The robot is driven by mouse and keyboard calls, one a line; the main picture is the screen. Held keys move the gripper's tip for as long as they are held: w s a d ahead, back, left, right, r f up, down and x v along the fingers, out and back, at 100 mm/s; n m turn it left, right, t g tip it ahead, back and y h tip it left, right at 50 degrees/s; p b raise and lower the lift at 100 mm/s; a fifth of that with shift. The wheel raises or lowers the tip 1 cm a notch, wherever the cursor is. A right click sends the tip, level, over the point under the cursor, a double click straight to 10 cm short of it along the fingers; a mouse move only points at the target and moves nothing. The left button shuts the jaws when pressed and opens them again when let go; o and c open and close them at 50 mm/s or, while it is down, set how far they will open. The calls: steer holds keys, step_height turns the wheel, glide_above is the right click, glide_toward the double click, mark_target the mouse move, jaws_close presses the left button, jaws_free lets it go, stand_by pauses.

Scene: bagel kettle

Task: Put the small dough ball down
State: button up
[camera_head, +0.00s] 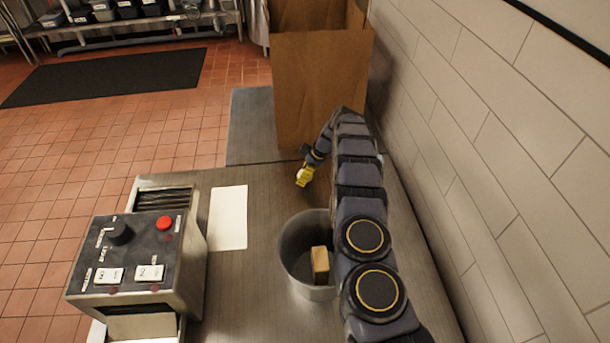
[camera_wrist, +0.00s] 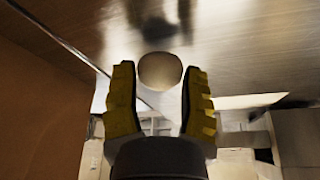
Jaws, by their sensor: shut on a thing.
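The small dough ball (camera_wrist: 160,71) is pale and round. In the wrist view it sits between the tips of my two yellow ridged fingers. My gripper (camera_wrist: 160,85) is shut on it, though narrow gaps seem to show beside the ball in this view. In the head view my gripper (camera_head: 304,177) is over the far part of the steel counter (camera_head: 265,265), beyond the metal pot and in front of the brown box. The ball is too small to make out clearly there. I cannot tell whether it touches the counter.
A metal pot (camera_head: 293,240) with a wooden-looking block (camera_head: 320,265) inside stands beside my arm. A white sheet (camera_head: 228,217) lies left of it. A control box (camera_head: 130,255) with a red button is at left. A tall brown box (camera_head: 318,85) stands behind; a tiled wall (camera_head: 500,130) is right.

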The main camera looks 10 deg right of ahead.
steer(key=shift+f, duration=0.5)
steer(key=shift+f, duration=0.15)
steer(key=o, duration=1)
